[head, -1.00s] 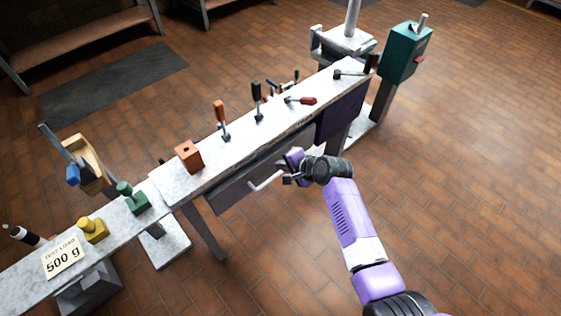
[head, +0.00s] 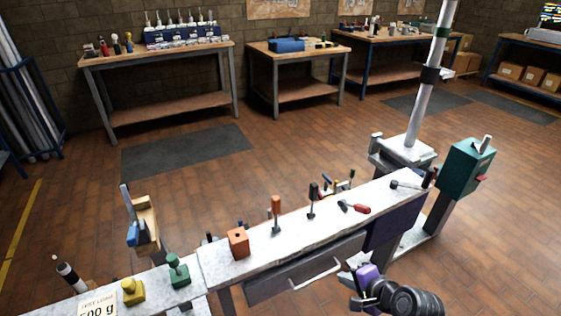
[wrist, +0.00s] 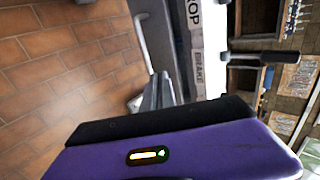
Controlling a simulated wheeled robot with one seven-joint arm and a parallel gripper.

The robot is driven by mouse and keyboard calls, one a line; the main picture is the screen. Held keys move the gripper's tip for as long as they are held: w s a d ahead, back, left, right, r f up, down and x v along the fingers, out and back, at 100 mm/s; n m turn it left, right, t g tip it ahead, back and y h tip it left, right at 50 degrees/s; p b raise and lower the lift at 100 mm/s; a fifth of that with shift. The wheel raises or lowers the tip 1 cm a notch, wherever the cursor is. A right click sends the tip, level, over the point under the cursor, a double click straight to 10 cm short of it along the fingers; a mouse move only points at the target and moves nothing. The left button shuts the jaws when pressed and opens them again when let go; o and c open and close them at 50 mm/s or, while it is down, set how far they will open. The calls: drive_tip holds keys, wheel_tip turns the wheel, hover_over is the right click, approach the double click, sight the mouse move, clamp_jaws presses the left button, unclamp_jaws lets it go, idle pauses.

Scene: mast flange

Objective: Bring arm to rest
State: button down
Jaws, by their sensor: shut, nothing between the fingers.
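My gripper (head: 352,286) is low in the head view, at the end of my purple and black arm. It is in front of the long bench, just right of and below the drawer handle (head: 318,276) in the picture. I see no contact with the handle. In the wrist view the grey fingers (wrist: 157,92) stand together, shut and empty, beyond the purple gripper body. Most of my arm is outside the head view.
The narrow bench top (head: 330,228) carries an orange block (head: 238,243), several upright tools and a red-handled tool (head: 354,207). A teal box on a post (head: 467,168) and a mast (head: 430,90) stand at its right end. Floor at lower right is open.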

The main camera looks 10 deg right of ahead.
drive_tip(key=s+d+r+n+t+h, duration=0.1)
drive_tip(key=d+r+n+t+h, duration=0.3)
drive_tip(key=r, duration=0.5)
drive_tip(key=s+a+r+n+p, duration=0.1)
drive_tip(key=s+a+r+n, duration=0.2)
drive_tip(key=s, duration=0.9)
drive_tip(key=s+a+r+n+t+p, duration=0.1)
drive_tip(key=s+r+n, duration=0.3)
drive_tip(key=s, duration=0.8)
drive_tip(key=s+a+r+n+y+p, duration=0.1)
drive_tip(key=s+a+r+n, duration=0.2)
drive_tip(key=s, duration=1)
wheel_tip(320, 180, up, 3)
drive_tip(key=shift+a+f+t, duration=0.1)
drive_tip(key=shift+a+t, duration=0.3)
drive_tip(key=shift+a, duration=0.45)
drive_tip(key=shift+s, duration=0.1)
